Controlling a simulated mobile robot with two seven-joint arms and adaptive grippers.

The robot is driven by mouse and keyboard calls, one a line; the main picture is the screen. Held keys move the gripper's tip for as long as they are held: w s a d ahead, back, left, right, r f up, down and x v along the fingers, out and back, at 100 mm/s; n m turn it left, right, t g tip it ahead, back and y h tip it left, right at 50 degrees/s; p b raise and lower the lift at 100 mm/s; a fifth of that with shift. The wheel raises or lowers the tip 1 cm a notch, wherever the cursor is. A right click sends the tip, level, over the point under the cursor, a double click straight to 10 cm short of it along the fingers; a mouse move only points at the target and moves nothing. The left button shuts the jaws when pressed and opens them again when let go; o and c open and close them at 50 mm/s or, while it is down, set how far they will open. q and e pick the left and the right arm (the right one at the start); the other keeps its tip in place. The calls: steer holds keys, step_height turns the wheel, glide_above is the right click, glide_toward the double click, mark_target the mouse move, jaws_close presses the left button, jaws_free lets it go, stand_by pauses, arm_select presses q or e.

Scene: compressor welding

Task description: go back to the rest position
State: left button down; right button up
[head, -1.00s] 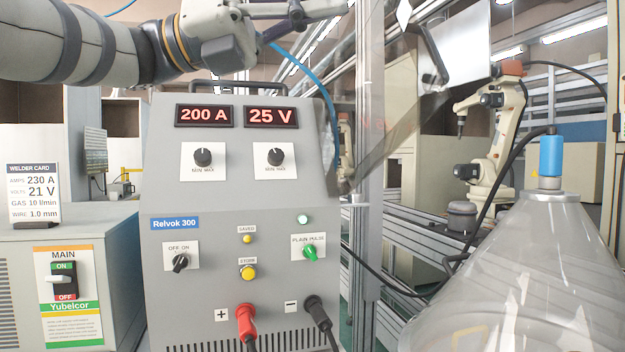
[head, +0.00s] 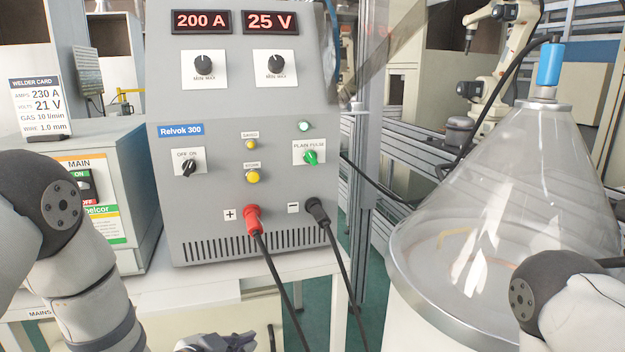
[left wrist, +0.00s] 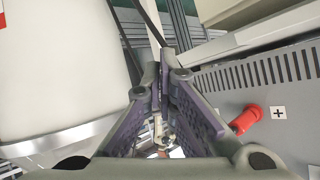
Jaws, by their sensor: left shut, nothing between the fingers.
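My left gripper (head: 222,342) shows only in part at the bottom edge of the head view, in front of the welder's table. In the left wrist view its fingers (left wrist: 163,78) are together and empty, beside the red plug (left wrist: 245,119). The grey Relvok 300 welder (head: 222,225) stands upright and its displays read 200 A and 25 V. The red plug (head: 252,221) and the black plug (head: 317,211) sit in its sockets. My left arm is at the lower left of the head view. Part of my right arm is at the lower right; its gripper is not seen.
The MAIN switch box (head: 137,190) is at the left, partly hidden by my left arm, with the welder card (head: 38,106) on top. A clear cone (head: 470,190) with a blue cap is at the right. Cables hang from the plugs in front of the table (head: 285,267).

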arm_select(q)
steer(key=s+a+f+n+g+y, duration=0.1)
steer(key=s+a+f+n+g, duration=0.1)
steer(key=s+f, duration=0.4)
steer(key=s+a+f+n+g+y, duration=0.2)
steer(key=s+f, duration=0.1)
steer(key=s, duration=0.6)
steer(key=s+a+f+n+g+y, duration=0.1)
steer(key=s+a+f+n+g, duration=0.15)
steer(key=s+f, duration=0.35)
steer(key=s+a+n+g, duration=0.1)
steer(key=s+g, duration=0.1)
steer(key=s, duration=0.7)
steer(key=s+a+r+n+g+y, duration=0.1)
steer(key=s+a+n+g, duration=0.1)
steer(key=s, duration=0.8)
steer(key=shift+g+y, duration=0.3)
steer(key=shift+g, duration=0.45)
steer(key=shift+a, duration=0.1)
